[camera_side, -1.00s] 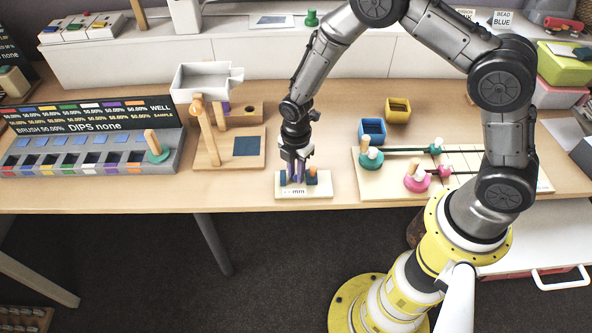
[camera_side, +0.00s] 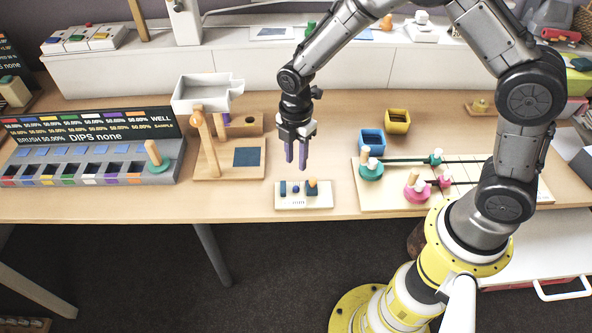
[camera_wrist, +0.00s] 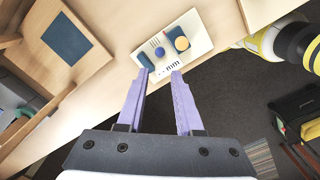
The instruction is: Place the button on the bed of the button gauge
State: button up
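The button gauge (camera_side: 318,203) is a small white plate with dark marks near the table's front edge. Two dark blue jaws stand on it; the right one carries a wooden knob (camera_side: 313,183). The button (camera_side: 296,189) is a small blue disc lying on the bed between the jaws; it also shows in the wrist view (camera_wrist: 159,51). My gripper (camera_side: 296,168) hangs above the gauge, pointing down, with its two purple fingers apart and nothing between them. In the wrist view the fingertips (camera_wrist: 161,73) are apart below the gauge plate.
A wooden stand with a dark blue square (camera_side: 247,157) is left of the gauge. A board with green and pink pegs (camera_side: 388,198) is to the right. Blue (camera_side: 372,139) and yellow (camera_side: 397,117) bins stand behind. The table's front edge is close to the gauge.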

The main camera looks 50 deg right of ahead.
jog(key=shift+r, duration=1.35)
jog(key=s+d+r+m+t, duration=0.25)
jog(key=s+r+m, duration=0.4)
jog(key=r, duration=0.35)
jog(key=s+d+r+m+t, duration=0.1)
jog(key=s+d+r+m, duration=0.3)
jog(key=s+r+m, duration=0.35)
jog(key=s+d+r+m+t, duration=0.1)
jog(key=s+r+m+t, duration=0.1)
jog(key=s+m, duration=0.3)
jog(key=s, duration=0.4)
jog(key=shift+r, duration=0.4)
